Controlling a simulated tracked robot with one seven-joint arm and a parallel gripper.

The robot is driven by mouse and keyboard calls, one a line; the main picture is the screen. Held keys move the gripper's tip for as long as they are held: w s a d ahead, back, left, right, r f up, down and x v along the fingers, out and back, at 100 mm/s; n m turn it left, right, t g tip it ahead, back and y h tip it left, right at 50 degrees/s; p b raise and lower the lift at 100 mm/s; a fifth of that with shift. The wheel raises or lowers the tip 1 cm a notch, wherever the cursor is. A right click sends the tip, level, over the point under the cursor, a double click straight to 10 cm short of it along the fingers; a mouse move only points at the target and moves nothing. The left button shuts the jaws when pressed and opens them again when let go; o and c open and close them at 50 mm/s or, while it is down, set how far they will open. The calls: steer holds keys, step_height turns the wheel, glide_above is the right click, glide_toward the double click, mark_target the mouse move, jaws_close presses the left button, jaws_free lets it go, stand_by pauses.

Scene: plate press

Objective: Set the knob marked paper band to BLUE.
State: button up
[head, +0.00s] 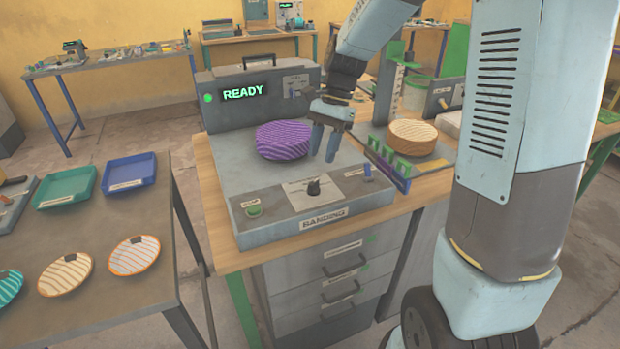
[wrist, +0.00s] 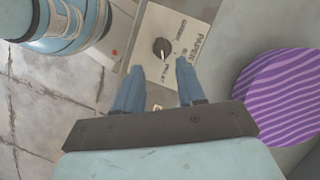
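The knob marked paper band (head: 313,187) is a dark round knob on a white label plate (head: 328,189) on the front panel of the banding machine (head: 250,219). In the wrist view the knob (wrist: 161,48) shows just beyond my fingertips, with a small light mark on it. Words are printed beside it, but they are too small to read surely, so I cannot tell its setting. My gripper (head: 324,154) points down above the machine top, behind and above the knob. In the wrist view my gripper (wrist: 160,68) has its fingers apart with nothing between them.
A purple striped stack (head: 284,140) stands on the machine, left of my gripper. The display (head: 243,92) reads READY. A brown striped stack (head: 412,137) is at the right.

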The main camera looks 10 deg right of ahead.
mark_target(314, 182)
steer(key=x, duration=0.7)
steer(key=shift+s+a+f, duration=0.15)
steer(key=shift+f, duration=0.15)
steer(key=shift+c, duration=0.2)
jaws_close()
